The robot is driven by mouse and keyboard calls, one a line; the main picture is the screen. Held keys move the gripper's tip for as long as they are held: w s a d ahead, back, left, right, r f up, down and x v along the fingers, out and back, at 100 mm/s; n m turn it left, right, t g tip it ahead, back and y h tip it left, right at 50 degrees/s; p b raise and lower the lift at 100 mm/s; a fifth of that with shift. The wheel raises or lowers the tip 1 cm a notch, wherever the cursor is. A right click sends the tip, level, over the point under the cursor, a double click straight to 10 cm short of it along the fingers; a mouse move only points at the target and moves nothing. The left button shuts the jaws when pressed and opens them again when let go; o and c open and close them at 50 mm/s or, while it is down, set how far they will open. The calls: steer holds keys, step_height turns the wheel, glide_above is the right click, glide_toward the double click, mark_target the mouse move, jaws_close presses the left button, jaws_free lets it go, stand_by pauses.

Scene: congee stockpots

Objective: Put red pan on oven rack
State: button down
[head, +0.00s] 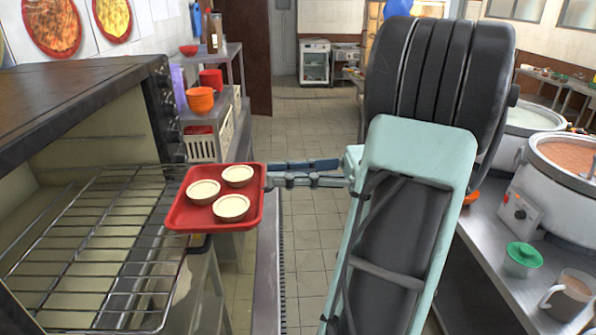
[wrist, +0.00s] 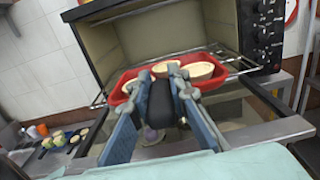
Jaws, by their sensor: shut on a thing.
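The red pan (head: 247,215) is a flat tray with a raised rim, carrying three pale round pastry shells (head: 232,207). My gripper (head: 270,178) is shut on the pan's right edge and holds it roughly level. The pan also shows in the wrist view (wrist: 121,93), beyond the fingers (wrist: 163,78), in front of the oven opening. The oven (head: 80,100) is open at the left. Its wire oven rack (head: 95,255) sticks out of the opening. In the head view the pan's left edge overlaps the rack's right edge; I cannot tell whether they touch.
A shelf with orange bowls (head: 200,100) and a white basket (head: 205,145) stands behind the pan. The rack's visible surface is empty.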

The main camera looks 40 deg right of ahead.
mark_target(253, 197)
steer(key=w+a+b, duration=0.1)
steer(key=w+a+f+b, duration=0.1)
steer(key=a, duration=0.1)
steer(key=shift+w+f, duration=0.1)
steer(key=shift+w, duration=0.05)
steer(key=b+x, duration=0.2)
steer(key=b, duration=0.1)
steer(key=shift+b, duration=0.35)
steer(key=b+x, duration=0.1)
steer(key=x, duration=0.4)
steer(key=b+x, duration=0.1)
steer(key=x, duration=0.4)
steer(key=f+b+x, duration=0.1)
steer(key=x, duration=0.4)
steer(key=shift+w+a+f, duration=0.2)
steer(key=shift+w+a, duration=0.15)
steer(key=shift+a, duration=0.2)
steer(key=shift+f+b, duration=0.4)
steer(key=shift+f, duration=0.2)
steer(key=shift+d+f, duration=0.1)
steer(key=shift+f, duration=0.25)
steer(key=c, duration=1.7)
jaws_free()
steer(key=shift+c, duration=0.2)
steer(key=shift+s, duration=0.1)
